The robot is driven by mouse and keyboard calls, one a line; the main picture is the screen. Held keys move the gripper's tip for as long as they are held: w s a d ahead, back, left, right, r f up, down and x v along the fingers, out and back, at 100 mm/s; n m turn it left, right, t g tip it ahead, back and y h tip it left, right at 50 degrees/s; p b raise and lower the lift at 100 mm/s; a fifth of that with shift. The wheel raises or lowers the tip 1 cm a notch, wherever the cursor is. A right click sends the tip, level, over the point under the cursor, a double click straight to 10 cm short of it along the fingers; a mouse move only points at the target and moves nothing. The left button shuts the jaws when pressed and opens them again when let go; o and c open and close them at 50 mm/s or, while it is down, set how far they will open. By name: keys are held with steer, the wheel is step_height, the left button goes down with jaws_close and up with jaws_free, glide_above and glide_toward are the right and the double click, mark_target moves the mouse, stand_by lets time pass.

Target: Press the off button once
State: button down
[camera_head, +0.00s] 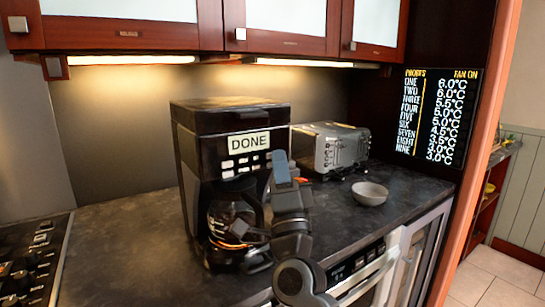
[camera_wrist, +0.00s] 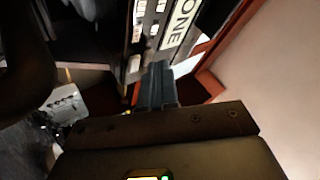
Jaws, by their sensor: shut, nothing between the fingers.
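A black coffee maker (camera_head: 225,125) stands on the dark counter. Its front panel has a label reading DONE (camera_head: 249,141), with several small pale buttons (camera_head: 241,165) below it. No marking shows which button is off. My gripper (camera_head: 281,160) is shut and empty, raised in front of the panel's right side. In the wrist view, my gripper (camera_wrist: 160,68) has its fingers together, pointing towards the panel, with the DONE label (camera_wrist: 181,24) partly in view and tilted. A few pale buttons (camera_wrist: 136,64) show left of the fingertips. Whether the tips touch the panel cannot be told.
A glass carafe (camera_head: 232,218) sits in the coffee maker. A silver toaster (camera_head: 328,150) and a grey bowl (camera_head: 370,193) stand to the right. A stove (camera_head: 32,262) is at far left. Wooden cabinets (camera_head: 280,42) hang above. A wall display (camera_head: 436,116) lists temperatures.

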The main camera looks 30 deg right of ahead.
steer(key=shift+s, duration=0.7)
steer(key=shift+p, duration=0.3)
steer(key=s+p, duration=0.1)
steer(key=s, duration=0.4)
stand_by(0.9)
